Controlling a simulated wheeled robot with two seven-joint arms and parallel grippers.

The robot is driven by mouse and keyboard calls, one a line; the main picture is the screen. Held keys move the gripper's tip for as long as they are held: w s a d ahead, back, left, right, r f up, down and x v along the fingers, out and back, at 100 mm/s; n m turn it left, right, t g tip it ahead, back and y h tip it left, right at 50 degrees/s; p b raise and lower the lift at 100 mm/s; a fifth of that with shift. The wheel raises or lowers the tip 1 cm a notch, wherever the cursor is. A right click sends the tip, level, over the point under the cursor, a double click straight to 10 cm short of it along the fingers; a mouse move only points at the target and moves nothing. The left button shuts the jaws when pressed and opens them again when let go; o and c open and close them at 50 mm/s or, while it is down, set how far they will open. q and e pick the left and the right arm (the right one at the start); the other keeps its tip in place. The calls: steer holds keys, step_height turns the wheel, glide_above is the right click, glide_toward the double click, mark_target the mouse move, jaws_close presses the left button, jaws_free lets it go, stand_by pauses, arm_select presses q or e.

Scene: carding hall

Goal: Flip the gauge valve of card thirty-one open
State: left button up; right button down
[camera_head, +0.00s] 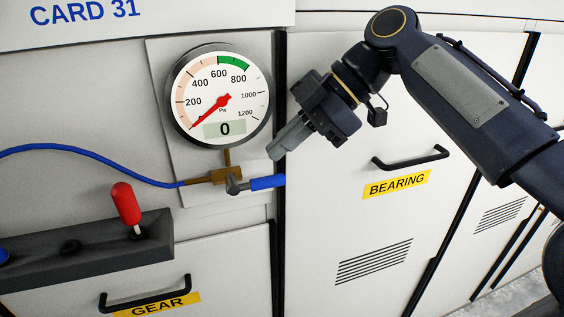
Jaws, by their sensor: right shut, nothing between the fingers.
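The "CARD 31" sign (85,12) is on the panel at the upper left. Below it a round pressure gauge (221,94) shows its red needle at the low end and a digital 0. Under the gauge is a brass valve (205,178) with a blue-sleeved lever (267,182) pointing right, roughly level, and a blue hose on its left. My right gripper (276,152) is shut and empty, its fingers pointing down-left just above the lever. I cannot tell whether the fingertips touch anything. My left gripper is not in view.
A red-knobbed lever (126,204) stands on a dark ledge (90,250) at the lower left. The black handle (411,158) of the "BEARING" door is to the right, below my right arm. A "GEAR" door handle (146,296) is at the bottom left.

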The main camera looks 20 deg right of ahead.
mark_target(264, 179)
steer(key=shift+w+f, duration=0.2)
steer(key=shift+f, duration=0.8)
steer(key=shift+w+f, duration=0.2)
steer(key=shift+f, duration=0.8)
